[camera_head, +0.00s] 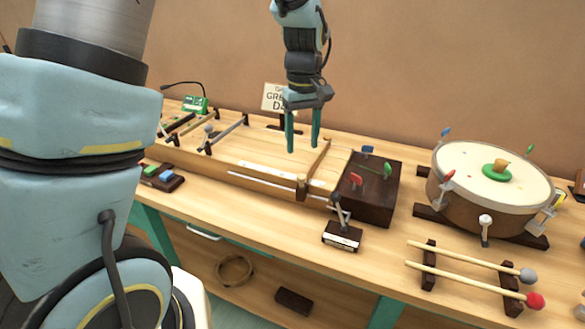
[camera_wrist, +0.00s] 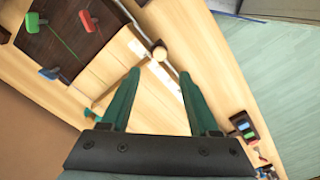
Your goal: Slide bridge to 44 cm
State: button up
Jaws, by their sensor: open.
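A long, pale wooden string box (camera_head: 250,150) lies on the bench. A slim wooden bridge (camera_head: 319,160) crosses it near its right end, with a blocky end at the front edge. In the wrist view the bridge's rounded end (camera_wrist: 160,53) shows just beyond the fingertips. A pale marked strip (camera_head: 270,182) runs along the front of the box; its figures are too small to read. My gripper (camera_head: 302,149) hangs above the box, just left of the bridge in the head view. Its green fingers (camera_wrist: 161,76) are apart with nothing between them.
A dark block with coloured pegs (camera_head: 372,180) stands right of the box, with a small labelled stand (camera_head: 342,236) in front. A drum (camera_head: 490,185) and two mallets (camera_head: 470,275) are further right. A sign (camera_head: 274,98) stands behind. Two bars (camera_head: 226,133) cross the box's left part.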

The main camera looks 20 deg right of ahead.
aim_at(301, 176)
notch_tip(301, 176, down, 9)
jog(key=shift+f+p, duration=0.1)
jog(key=shift+p, duration=0.7)
grip_shut()
dwell(1.0)
